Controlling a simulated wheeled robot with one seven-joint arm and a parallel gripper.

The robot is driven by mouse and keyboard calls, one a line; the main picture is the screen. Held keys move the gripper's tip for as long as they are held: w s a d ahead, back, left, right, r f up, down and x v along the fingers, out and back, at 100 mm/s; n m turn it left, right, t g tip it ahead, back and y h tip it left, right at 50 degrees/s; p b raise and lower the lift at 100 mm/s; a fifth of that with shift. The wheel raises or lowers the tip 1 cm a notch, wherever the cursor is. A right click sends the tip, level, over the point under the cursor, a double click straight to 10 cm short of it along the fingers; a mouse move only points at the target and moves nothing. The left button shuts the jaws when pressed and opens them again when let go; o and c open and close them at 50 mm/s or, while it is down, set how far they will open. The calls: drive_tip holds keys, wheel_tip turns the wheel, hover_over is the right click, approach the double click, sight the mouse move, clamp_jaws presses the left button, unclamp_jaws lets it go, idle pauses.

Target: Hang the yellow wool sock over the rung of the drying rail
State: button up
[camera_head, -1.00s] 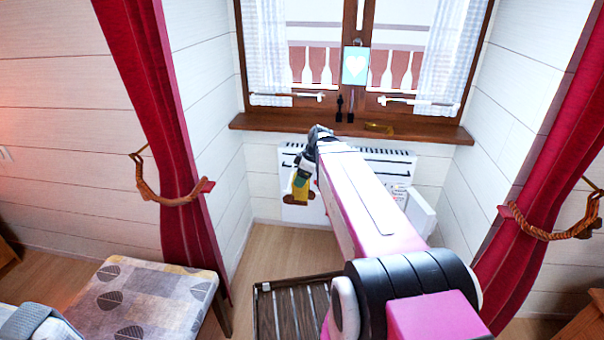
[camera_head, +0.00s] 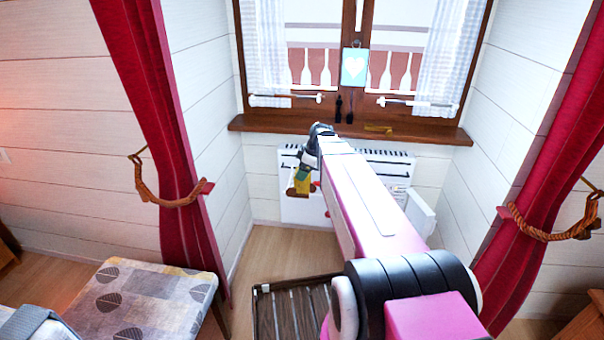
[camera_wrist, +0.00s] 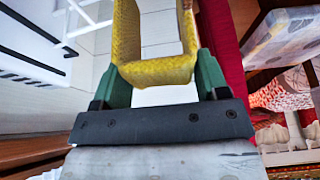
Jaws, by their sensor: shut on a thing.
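The yellow wool sock (camera_head: 304,183) hangs below my gripper (camera_head: 307,163) in front of the white radiator, with a brown part at its lower end. In the wrist view the sock (camera_wrist: 158,72) spans the gap between the green fingers of my gripper (camera_wrist: 160,82), which are shut on it. White bars at the upper left of the wrist view look like the drying rail (camera_wrist: 88,22), close to the radiator and apart from the sock. In the head view my arm hides much of this area, and I cannot make out the rung clearly.
The white radiator (camera_head: 370,165) stands under the wooden window sill (camera_head: 260,124). Red curtains (camera_head: 150,110) hang on both sides. A patterned stool (camera_head: 140,300) is at the lower left, and a slatted wooden crate (camera_head: 290,310) lies on the floor below my arm.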

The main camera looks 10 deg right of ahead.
drive_tip(key=shift+w+d+f, duration=0.55)
drive_tip(key=shift+w+d, duration=0.3)
drive_tip(key=shift+w, duration=1.85)
drive_tip(key=shift+s+f, duration=0.1)
drive_tip(key=shift+f, duration=6.25)
drive_tip(key=o, duration=1)
